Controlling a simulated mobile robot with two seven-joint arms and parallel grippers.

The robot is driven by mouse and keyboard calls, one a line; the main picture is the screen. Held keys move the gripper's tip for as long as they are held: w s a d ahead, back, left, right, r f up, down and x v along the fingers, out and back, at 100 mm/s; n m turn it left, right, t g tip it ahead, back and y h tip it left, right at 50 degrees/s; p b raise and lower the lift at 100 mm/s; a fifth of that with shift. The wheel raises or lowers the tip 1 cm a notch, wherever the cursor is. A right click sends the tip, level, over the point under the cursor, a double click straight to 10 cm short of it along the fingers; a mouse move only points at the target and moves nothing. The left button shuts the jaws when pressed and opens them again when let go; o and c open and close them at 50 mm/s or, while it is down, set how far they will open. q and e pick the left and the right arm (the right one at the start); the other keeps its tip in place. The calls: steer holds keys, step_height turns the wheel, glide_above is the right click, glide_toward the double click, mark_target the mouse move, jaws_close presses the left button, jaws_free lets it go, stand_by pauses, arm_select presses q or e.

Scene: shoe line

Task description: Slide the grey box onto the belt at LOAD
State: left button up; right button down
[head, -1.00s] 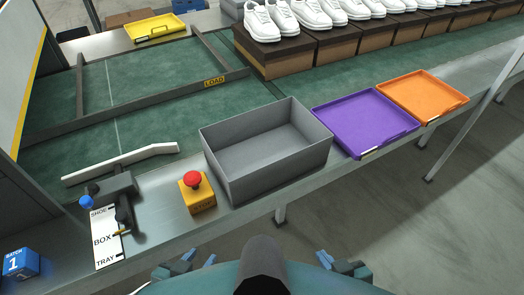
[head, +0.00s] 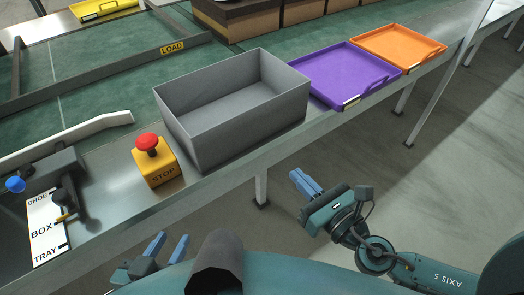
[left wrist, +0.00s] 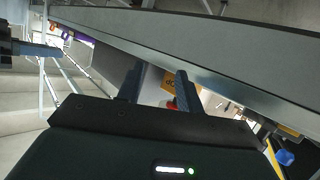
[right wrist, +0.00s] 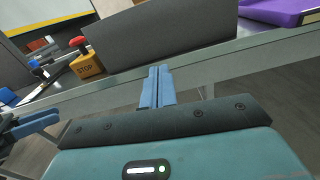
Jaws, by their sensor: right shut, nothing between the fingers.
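The open grey box (head: 235,115) stands upright on the steel ledge at the front edge of the green belt (head: 105,95). Its near side also fills the upper part of the right wrist view (right wrist: 165,35). The LOAD label (head: 172,47) is on a dark rail across the belt, behind and left of the box. My right gripper (head: 298,180) is shut and empty, in front of and below the box, apart from it. My left gripper (head: 170,245) is low in front of the ledge, with its two fingers apart and nothing between them; they also show apart in the left wrist view (left wrist: 158,85).
A yellow stop button block (head: 154,165) stands just left of the box. A lever with a SHOE, BOX, TRAY plate (head: 46,228) is further left. Purple (head: 345,75) and orange (head: 398,48) trays lie right of the box. A white guide bar (head: 70,138) lies along the belt edge.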

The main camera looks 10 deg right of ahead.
steer(key=n, duration=0.1)
steer(key=p, duration=0.2)
glide_toward(254, 131)
steer(key=x, duration=0.5)
steer(key=shift+w+a+f, duration=0.15)
steer(key=shift+w, duration=0.25)
steer(key=shift+w+a, duration=0.25)
steer(key=shift+w, duration=0.2)
steer(key=x, duration=0.7)
steer(key=shift+w+a+b, duration=0.1)
steer(key=shift+w+b, duration=0.05)
steer(key=shift+b, duration=0.15)
